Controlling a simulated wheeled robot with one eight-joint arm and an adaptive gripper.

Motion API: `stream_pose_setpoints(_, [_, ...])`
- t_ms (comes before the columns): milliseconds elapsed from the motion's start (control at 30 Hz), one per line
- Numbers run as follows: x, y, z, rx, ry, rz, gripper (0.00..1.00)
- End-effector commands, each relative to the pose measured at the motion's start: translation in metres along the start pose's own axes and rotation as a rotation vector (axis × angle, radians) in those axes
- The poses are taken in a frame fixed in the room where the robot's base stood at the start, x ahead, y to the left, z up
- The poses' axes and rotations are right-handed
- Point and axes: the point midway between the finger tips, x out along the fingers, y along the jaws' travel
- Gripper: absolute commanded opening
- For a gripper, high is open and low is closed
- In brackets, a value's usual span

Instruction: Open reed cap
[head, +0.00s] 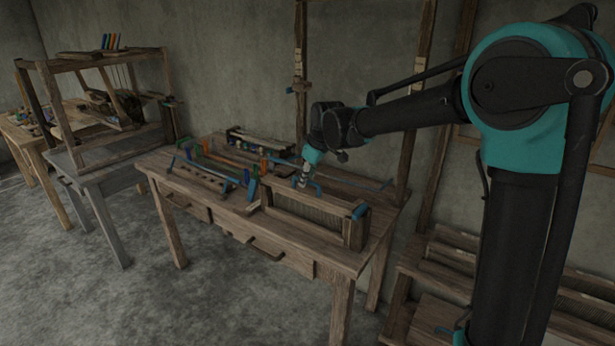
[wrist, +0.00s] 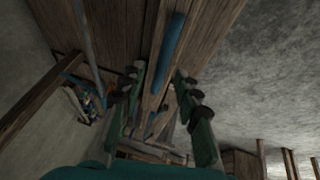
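A wooden reed frame (head: 305,222) with many thin upright dents stands near the front right of the table. Its long top bar, which looks like the reed cap (head: 318,204), lies along the dents, with a blue piece (head: 360,211) at its right end. My gripper (head: 304,180) points down close to the bar's left part, by a blue bent handle. In the wrist view my gripper (wrist: 158,76) is open, with fingers spread. A blue rod (wrist: 168,50) lies on wood beyond the fingertips, in line with the gap. Contact cannot be told.
The wooden table (head: 322,259) also carries a rack with blue, green and orange parts (head: 215,168) to the left and a dark slatted item (head: 262,140) behind. A small loom (head: 100,75) stands on another table at left. Wooden posts (head: 300,70) rise behind. The front floor is clear.

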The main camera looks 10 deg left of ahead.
Motion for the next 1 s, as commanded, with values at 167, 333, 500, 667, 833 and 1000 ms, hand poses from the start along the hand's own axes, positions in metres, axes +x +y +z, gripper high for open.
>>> stream_pose_setpoints(167, [0.0003, 0.0000, 0.0000, 0.000, 0.000, 0.000, 0.33])
stream_pose_setpoints(333, [0.0001, 0.0000, 0.0001, 0.000, 0.000, 0.000, 0.18])
stream_pose_setpoints(500, [0.0000, 0.0000, 0.0001, 0.000, 0.000, 0.000, 0.00])
stream_pose_setpoints(667, [-0.0001, 0.0000, 0.0001, 0.000, 0.000, 0.000, 0.00])
stream_pose_setpoints(833, [-0.0001, 0.0000, 0.0001, 0.000, 0.000, 0.000, 0.00])
stream_pose_setpoints(1000, [-0.0008, 0.0018, -0.0001, 0.007, 0.000, -0.013, 0.00])
